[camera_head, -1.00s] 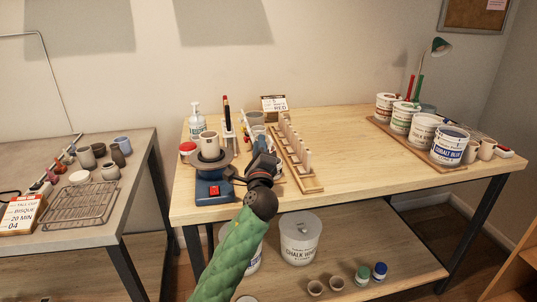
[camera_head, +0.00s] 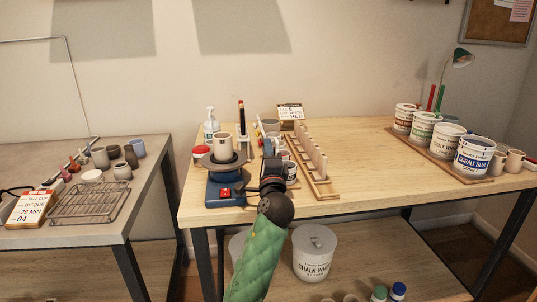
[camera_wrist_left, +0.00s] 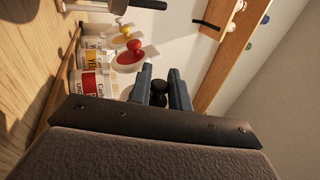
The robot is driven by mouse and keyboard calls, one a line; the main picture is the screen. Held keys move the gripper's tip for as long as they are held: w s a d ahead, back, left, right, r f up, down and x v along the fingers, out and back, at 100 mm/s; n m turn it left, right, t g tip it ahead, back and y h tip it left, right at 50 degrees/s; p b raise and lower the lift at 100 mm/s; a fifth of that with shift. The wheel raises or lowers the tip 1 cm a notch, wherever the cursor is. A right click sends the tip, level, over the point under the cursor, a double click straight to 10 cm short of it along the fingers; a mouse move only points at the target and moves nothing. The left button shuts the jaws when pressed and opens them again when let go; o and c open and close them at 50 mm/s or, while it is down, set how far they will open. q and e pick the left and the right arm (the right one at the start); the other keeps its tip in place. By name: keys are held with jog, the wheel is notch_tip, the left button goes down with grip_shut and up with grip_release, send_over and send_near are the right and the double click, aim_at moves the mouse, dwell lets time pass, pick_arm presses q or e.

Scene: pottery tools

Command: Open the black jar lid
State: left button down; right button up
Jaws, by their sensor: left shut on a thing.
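My left gripper (camera_head: 272,165) reaches over the front of the wooden table, just right of the blue pottery wheel. In the left wrist view its two fingers (camera_wrist_left: 160,88) are shut on a small black knob (camera_wrist_left: 158,88), which looks like the knob of the black lid. The lid's disc and any jar under it are hidden by the gripper. A jar with a red label (camera_wrist_left: 90,85) and one with a yellow label (camera_wrist_left: 92,57) stand to the left in that view. A red-knobbed lid (camera_wrist_left: 130,52) and a yellow-knobbed lid (camera_wrist_left: 128,30) lie beside them. My right gripper is out of view.
The blue wheel (camera_head: 226,192) with a cup (camera_head: 223,147) stands close on the left. A wooden peg rack (camera_head: 322,182) stands close on the right. Large labelled tubs (camera_head: 474,154) stand at the far right. The table between rack and tubs is clear.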

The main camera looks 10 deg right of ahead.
pick_arm(q)
jog(key=shift+f, duration=0.1)
jog(key=c, duration=1.4)
grip_release()
